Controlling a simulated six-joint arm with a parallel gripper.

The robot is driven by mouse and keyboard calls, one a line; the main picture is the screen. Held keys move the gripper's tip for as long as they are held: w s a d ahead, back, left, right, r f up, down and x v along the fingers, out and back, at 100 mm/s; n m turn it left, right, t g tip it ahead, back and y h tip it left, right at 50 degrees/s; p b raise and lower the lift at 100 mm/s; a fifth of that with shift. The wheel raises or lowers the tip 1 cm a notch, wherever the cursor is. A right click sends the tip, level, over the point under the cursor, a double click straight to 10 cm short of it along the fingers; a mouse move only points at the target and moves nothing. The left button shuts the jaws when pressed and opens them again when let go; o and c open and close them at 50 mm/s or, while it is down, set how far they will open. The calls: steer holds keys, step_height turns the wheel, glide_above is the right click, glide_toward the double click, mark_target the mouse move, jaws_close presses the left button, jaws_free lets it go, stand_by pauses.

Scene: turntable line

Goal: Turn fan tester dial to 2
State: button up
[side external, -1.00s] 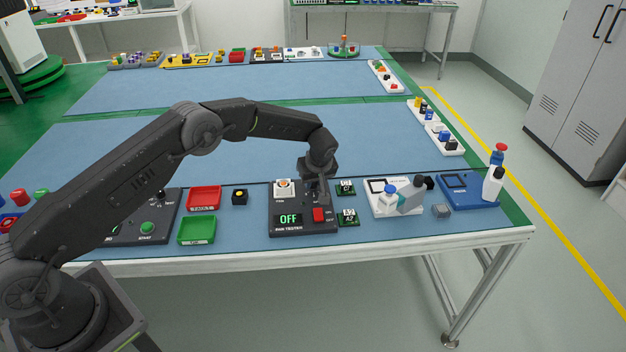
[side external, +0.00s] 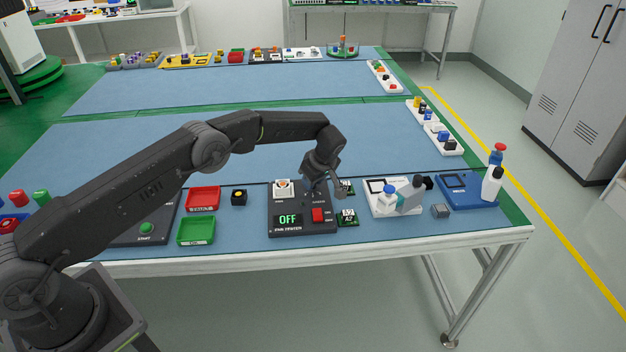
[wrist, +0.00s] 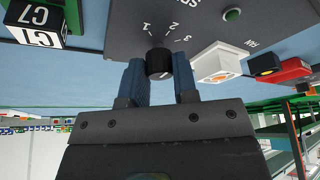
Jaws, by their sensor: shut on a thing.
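The fan tester (side external: 278,203) is a dark box at the near middle of the bench. Its display (side external: 288,219) reads OFF, and a red switch (side external: 318,214) sits beside it. In the wrist view, the black dial (wrist: 159,62) is a small round knob beside the printed marks 1, 2 and 3. My gripper (wrist: 160,75) is shut on the dial, with one blue fingertip on each side. The dial's pointer setting cannot be made out clearly. In the side view, my gripper (side external: 327,186) is tilted over the tester's right rear, and the dial is hidden.
A white fan unit (side external: 283,187) sits at the tester's rear left. Dark labelled blocks, including one marked A2 (side external: 348,218), stand close to its right. Red (side external: 204,190) and green (side external: 197,243) trays lie left.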

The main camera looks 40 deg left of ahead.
steer(key=o, duration=0.9)
steer(key=shift+o, duration=0.2)
steer(key=v, duration=1.3)
steer(key=shift+r, duration=0.45)
steer(key=shift+d+r, duration=0.1)
steer(key=s+a+r+m+t+h, duration=0.25)
steer(key=s+r+m, duration=0.55)
steer(key=s+r, duration=1.05)
steer(key=s+f+m+t+h, duration=0.1)
steer(key=s+m, duration=0.7)
steer(key=s, duration=1.4)
steer(key=shift+s+d+f+t+h, duration=0.25)
steer(key=shift+s+d+t+h, duration=0.15)
steer(key=shift+t+h, duration=0.25)
